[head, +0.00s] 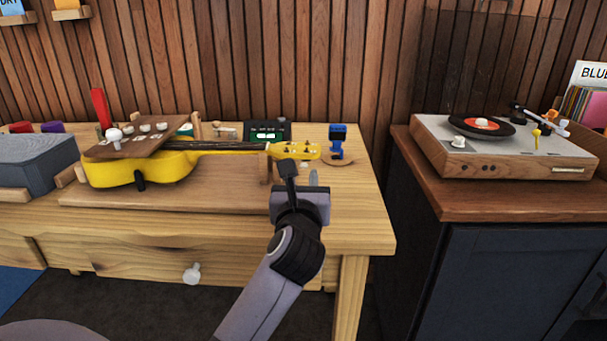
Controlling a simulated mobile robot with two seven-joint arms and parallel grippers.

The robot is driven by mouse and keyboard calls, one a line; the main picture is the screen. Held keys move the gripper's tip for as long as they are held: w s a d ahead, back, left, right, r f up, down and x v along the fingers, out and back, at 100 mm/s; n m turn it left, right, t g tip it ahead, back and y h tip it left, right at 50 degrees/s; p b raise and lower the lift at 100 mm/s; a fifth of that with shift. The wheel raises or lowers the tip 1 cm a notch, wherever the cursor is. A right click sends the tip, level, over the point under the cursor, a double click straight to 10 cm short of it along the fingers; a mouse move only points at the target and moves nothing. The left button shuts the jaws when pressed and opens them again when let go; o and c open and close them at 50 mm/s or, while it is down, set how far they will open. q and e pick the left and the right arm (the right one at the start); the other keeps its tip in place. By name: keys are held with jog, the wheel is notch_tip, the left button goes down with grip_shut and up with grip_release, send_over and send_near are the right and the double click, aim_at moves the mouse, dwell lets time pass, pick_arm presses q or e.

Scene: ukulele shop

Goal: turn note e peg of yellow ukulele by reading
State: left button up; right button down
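The yellow ukulele (165,168) lies on a wooden base on the workbench, its neck pointing right. Its yellow headstock (302,151) has small tuning pegs; I cannot read which peg is note e. A blue upright device (338,139), perhaps a tuner, stands on a round wooden base just right of the headstock. A dark device with a green display (268,131) sits behind the neck; its reading is too small to make out.
A brown board with white knobs (126,143) lies over the ukulele's body. A grey block (38,163) is at the left. The wooden workbench (352,215) ends at the right, before a dark cabinet (480,265) bearing a record player (500,150).

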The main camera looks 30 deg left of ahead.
aim_at(303, 169)
pick_arm(q)
jog(key=shift+x, duration=1.9)
pick_arm(e)
jog(key=shift+a, duration=0.25)
pick_arm(q)
grip_shut()
jog(key=shift+r+m+p, duration=0.1)
jog(key=shift+m+p, duration=0.2)
jog(key=shift+p, duration=0.15)
jog(key=shift+r+m+p, duration=0.15)
jog(key=shift+m+p, duration=0.35)
jog(key=shift+p, duration=0.55)
jog(key=m+p, duration=0.3)
jog(key=p, duration=0.3)
jog(key=shift+m, duration=0.3)
jog(key=shift+m+p, duration=0.4)
jog(key=shift+p, duration=0.05)
pick_arm(e)
notch_tip(303, 169, up, 8)
jog(key=d, duration=0.1)
jog(key=shift+s, duration=0.4)
pick_arm(q)
jog(key=shift+f, duration=0.3)
pick_arm(e)
jog(key=shift+d+f, duration=0.2)
